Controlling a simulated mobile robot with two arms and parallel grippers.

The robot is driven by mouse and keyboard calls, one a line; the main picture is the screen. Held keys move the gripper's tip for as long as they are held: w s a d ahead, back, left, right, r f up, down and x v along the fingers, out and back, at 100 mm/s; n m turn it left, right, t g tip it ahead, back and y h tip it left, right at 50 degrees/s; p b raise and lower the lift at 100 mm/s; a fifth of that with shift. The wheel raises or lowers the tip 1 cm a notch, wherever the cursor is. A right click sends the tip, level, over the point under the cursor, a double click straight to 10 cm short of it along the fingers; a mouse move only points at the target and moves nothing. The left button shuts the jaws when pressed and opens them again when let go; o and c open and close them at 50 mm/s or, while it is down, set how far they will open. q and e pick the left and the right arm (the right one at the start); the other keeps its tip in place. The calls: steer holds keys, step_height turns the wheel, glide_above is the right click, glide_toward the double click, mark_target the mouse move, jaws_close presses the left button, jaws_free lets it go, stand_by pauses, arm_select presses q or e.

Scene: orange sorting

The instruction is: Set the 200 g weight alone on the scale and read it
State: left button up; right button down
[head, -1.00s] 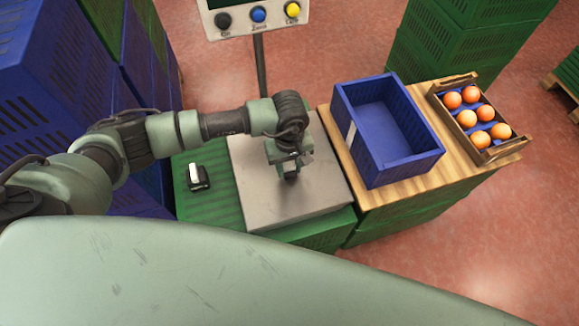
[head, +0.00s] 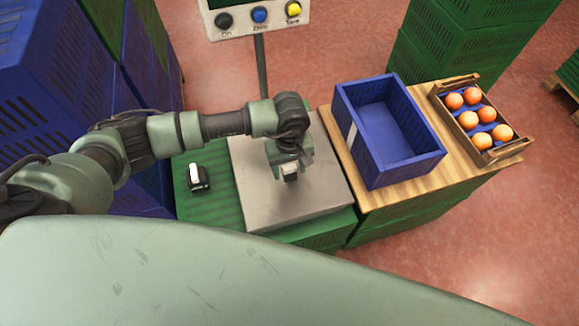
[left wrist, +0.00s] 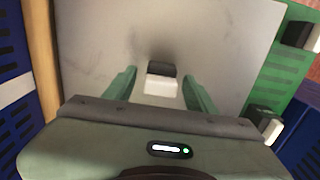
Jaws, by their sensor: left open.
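A small black weight with a white face (left wrist: 161,80) is over the bare steel plate of the scale (head: 255,200). It shows between the fingers of my left gripper (left wrist: 160,92), which are spread with a gap on both sides. In the head view the weight (head: 290,176) is just below the gripper (head: 288,168), partly hidden by it; it looks set on the plate. No mark on it is legible. Two similar black-and-white weights, one near (left wrist: 302,36) and one far (left wrist: 264,124), are on the green crate beside the plate. My right gripper is out of view.
The scale's button panel (head: 260,24) stands behind the plate; its screen is cut off. A blue crate (head: 425,165) and a tray of oranges (head: 487,152) are on a wooden board to the right. Blue crates (head: 60,75) stack at left.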

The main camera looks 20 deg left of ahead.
mark_target(289, 167)
arm_select(q)
step_height(289, 167, up, 12)
steer(key=p, duration=0.5)
steer(key=shift+p, duration=0.35)
